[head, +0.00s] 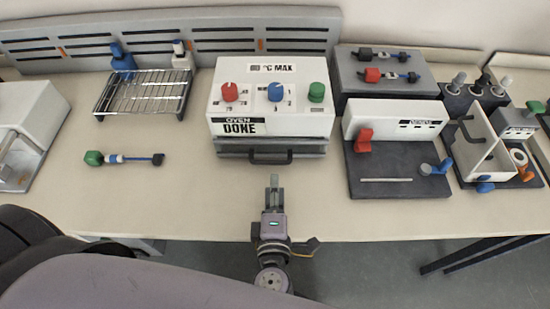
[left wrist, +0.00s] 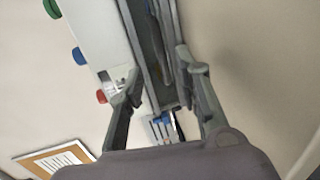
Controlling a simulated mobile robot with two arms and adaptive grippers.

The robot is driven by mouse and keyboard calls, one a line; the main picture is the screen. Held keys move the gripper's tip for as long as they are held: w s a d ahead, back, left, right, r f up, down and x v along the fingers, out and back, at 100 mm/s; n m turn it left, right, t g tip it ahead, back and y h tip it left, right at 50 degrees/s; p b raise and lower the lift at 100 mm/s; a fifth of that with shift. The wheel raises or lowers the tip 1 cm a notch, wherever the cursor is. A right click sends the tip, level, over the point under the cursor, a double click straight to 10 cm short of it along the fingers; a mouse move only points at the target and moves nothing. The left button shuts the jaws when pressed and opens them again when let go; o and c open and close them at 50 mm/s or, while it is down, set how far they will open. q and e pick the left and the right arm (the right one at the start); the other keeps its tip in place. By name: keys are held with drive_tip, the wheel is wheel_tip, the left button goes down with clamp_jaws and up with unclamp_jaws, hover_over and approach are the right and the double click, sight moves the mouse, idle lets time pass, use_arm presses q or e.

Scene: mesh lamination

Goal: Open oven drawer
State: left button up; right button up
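The oven (head: 268,95) is a white box on the table with red, blue and green knobs and a label reading "OVEN DONE". Its grey drawer, with a black handle (head: 269,157), is at the bottom of the front and looks shut. My left gripper (head: 274,184) is in front of the handle and apart from it in the head view. In the left wrist view its two fingers (left wrist: 160,75) are spread with nothing held. The grey drawer front (left wrist: 150,55) lies beyond and between them. The oven's knobs show at the left there. My right gripper is not in view.
A wire rack (head: 146,92) stands left of the oven, with a green-ended tool (head: 122,158) lying before it. A dark-based device (head: 400,178) with a red lever stands to the right. The table in front of the oven is clear.

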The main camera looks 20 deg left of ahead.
sight(275, 161)
use_arm(q)
drive_tip(key=p+x, duration=0.1)
drive_tip(key=x, duration=0.8)
drive_tip(key=shift+w+a, duration=0.1)
drive_tip(key=shift+w, duration=0.1)
drive_tip(key=shift+c, duration=0.2)
clamp_jaws()
drive_tip(key=shift+s, duration=0.1)
